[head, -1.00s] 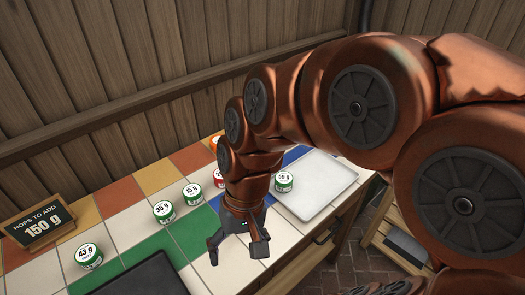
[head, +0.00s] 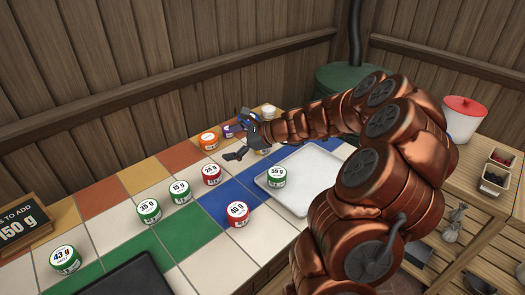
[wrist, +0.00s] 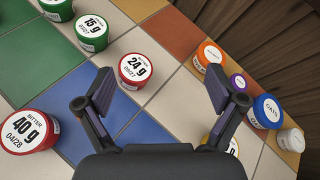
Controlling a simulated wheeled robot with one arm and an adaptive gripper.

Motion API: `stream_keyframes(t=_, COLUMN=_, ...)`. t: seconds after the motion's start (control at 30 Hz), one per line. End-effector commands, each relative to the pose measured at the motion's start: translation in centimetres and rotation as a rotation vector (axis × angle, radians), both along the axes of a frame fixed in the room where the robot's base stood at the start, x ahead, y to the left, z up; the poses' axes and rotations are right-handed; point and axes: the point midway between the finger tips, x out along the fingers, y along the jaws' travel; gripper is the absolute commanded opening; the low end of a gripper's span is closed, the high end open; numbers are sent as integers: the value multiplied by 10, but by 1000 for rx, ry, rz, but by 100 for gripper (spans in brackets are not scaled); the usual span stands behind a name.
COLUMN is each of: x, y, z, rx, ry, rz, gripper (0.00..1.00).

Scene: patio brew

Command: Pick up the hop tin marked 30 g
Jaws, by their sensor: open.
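No tin in view has a readable 30 g mark. A yellow tin (wrist: 223,138) is partly hidden behind my gripper in the wrist view, and its mark cannot be read. My gripper (head: 239,135) is open and empty above the far part of the tiled counter; it also shows in the wrist view (wrist: 160,84). A red tin marked 40 g (head: 238,214) stands nearer, on the blue tiles.
Green tins marked 15 g (head: 179,192), 35 g (head: 149,211) and 43 g (head: 65,260) stand left. A green 59 g tin (head: 277,178) is on the white tray (head: 318,163). Orange (wrist: 208,55), purple (wrist: 237,82), blue (wrist: 266,111) and white (wrist: 291,140) containers line the back.

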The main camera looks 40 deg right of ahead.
Motion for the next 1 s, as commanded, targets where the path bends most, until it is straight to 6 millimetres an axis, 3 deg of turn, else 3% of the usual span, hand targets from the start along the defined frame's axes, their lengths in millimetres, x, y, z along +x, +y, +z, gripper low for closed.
stream_keyframes(t=0.03, x=5, y=-31, z=-17, rx=54, ry=17, rz=-91, gripper=94)
stream_keyframes(t=0.2, x=9, y=-117, z=-54, rx=216, ry=65, rz=-354, gripper=94)
stream_keyframes(t=0.3, x=6, y=-152, z=-71, rx=282, ry=83, rz=-460, gripper=94)
stream_keyframes(t=0.4, x=2, y=-173, z=-81, rx=320, ry=91, rz=-521, gripper=94)
stream_keyframes(t=0.57, x=5, y=-182, z=-87, rx=339, ry=96, rz=-552, gripper=94)
stream_keyframes(t=1.0, x=38, y=-171, z=-99, rx=339, ry=100, rz=-548, gripper=94)
